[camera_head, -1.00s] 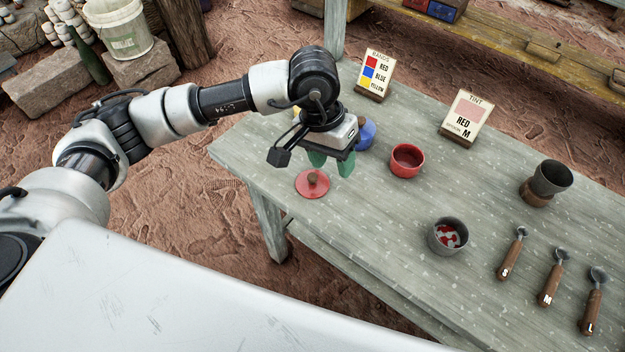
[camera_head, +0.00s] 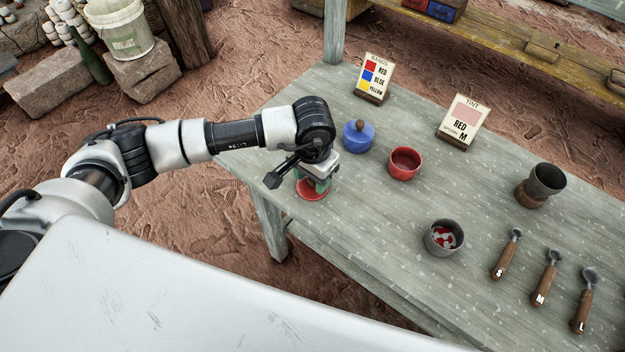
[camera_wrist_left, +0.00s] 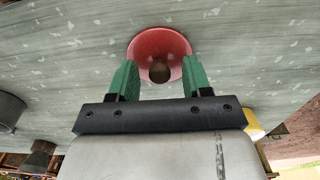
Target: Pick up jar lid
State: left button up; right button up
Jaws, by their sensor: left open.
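The red jar lid (camera_head: 311,192) lies flat near the left edge of the table, partly hidden by my left gripper (camera_head: 313,186) in the head view. In the left wrist view the lid (camera_wrist_left: 150,42) shows its round brown knob (camera_wrist_left: 159,71). My left gripper (camera_wrist_left: 157,75) is open there, its green fingers on either side of the knob with gaps. I cannot tell whether the fingers touch the lid. A red open jar (camera_head: 405,162) stands to the right. A blue jar (camera_head: 358,138) with a blue lid and brown knob stands behind. My right gripper is not in view.
The grey table (camera_head: 365,220) also holds a grey cup with red and white contents (camera_head: 444,238), a dark cup on a wooden base (camera_head: 546,180), several spoons (camera_head: 552,278), a bands card (camera_head: 373,78) and a tint card (camera_head: 463,122). The table's front middle is clear.

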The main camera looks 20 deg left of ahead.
pick_arm(q)
jog(key=shift+f, duration=0.3)
grip_shut()
jog(key=shift+r, duration=0.1)
